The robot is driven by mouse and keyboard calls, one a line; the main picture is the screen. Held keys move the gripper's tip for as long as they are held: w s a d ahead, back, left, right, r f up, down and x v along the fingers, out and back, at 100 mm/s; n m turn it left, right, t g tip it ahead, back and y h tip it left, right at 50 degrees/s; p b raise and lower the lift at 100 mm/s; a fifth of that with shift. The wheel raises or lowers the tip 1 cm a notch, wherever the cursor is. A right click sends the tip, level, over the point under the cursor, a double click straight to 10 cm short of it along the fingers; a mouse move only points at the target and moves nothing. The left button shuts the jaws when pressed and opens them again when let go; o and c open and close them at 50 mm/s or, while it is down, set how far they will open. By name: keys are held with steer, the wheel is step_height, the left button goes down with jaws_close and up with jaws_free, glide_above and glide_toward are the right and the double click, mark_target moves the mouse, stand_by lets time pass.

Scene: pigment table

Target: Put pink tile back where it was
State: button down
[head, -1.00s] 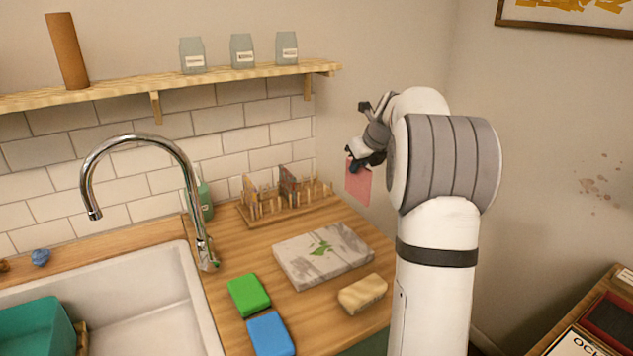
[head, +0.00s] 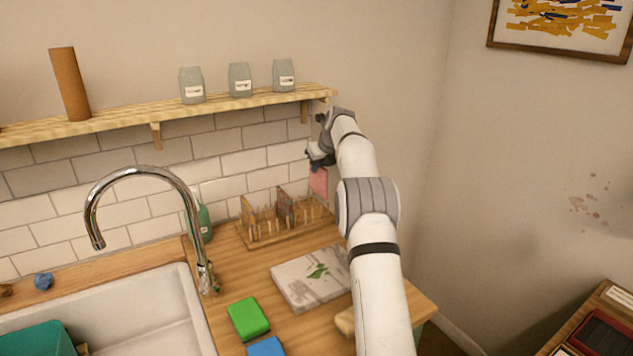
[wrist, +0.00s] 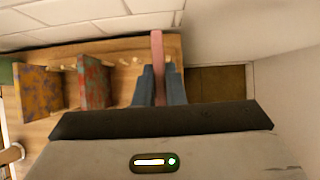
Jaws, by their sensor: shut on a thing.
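The pink tile (head: 319,182) is held by my gripper (head: 320,160) and hangs down upright at the right end of the wooden rack. In the wrist view the pink tile (wrist: 157,60) shows edge-on between the fingers of my gripper (wrist: 160,86), which is shut on it. The wooden rack (head: 262,241) has pegs and stands on the counter against the tiled wall. Two patterned tiles stand in it, an ochre one (wrist: 40,92) and a red one (wrist: 95,82), both left of the pink tile. I cannot tell whether the pink tile touches the rack.
A shelf (head: 120,122) with jars runs above the rack. A grey patterned slab (head: 305,280), a green block (head: 248,319) and a blue block (head: 266,347) lie in front. A green bottle (head: 204,222) and a tap (head: 150,172) stand left. The side wall is close on the right.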

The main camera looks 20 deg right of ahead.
mark_target(314, 190)
steer(key=shift+f, duration=3.3)
steer(key=c, duration=1.5)
jaws_free()
steer(key=shift+f, duration=0.1)
